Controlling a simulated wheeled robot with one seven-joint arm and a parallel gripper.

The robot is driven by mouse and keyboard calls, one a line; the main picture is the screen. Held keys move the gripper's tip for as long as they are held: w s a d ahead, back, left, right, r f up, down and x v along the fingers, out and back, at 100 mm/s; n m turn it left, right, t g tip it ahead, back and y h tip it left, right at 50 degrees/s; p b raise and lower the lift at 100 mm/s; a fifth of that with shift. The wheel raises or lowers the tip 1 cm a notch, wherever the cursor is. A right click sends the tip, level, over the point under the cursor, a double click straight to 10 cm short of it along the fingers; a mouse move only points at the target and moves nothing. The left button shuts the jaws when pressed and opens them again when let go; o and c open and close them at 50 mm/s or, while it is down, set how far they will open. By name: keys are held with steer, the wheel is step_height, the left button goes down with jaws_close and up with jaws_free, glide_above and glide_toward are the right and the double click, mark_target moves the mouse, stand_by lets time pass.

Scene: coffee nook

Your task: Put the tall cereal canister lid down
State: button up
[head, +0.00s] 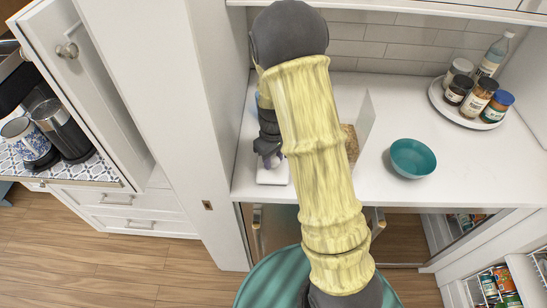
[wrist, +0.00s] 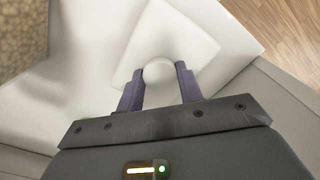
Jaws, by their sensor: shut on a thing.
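The lid (wrist: 150,35) is a white, roughly square plate with a round knob (wrist: 158,72) in the wrist view. My gripper (wrist: 157,80) has its purple fingers on both sides of the knob and is shut on it. In the head view, the lid (head: 272,176) shows below my gripper (head: 268,160), near the counter's front edge. I cannot tell whether it touches the counter. A clear-walled container with brown grainy contents (head: 351,142) stands right of my arm, mostly hidden by it. Brown grains (wrist: 20,30) also fill the wrist view's upper left corner.
A teal bowl (head: 413,158) sits on the white counter (head: 385,185). A round white tray (head: 440,103) with several jars and a bottle is at the back right. A tall cabinet wall (head: 205,110) bounds the left. The counter's front edge is close to the lid.

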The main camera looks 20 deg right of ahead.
mark_target(274, 161)
steer(key=shift+f, duration=0.3)
steer(key=shift+f, duration=0.2)
steer(key=o, duration=1)
steer(key=shift+r, duration=0.1)
step_height(274, 161, up, 12)
steer(key=shift+r+b, duration=0.1)
steer(key=shift+b, duration=0.5)
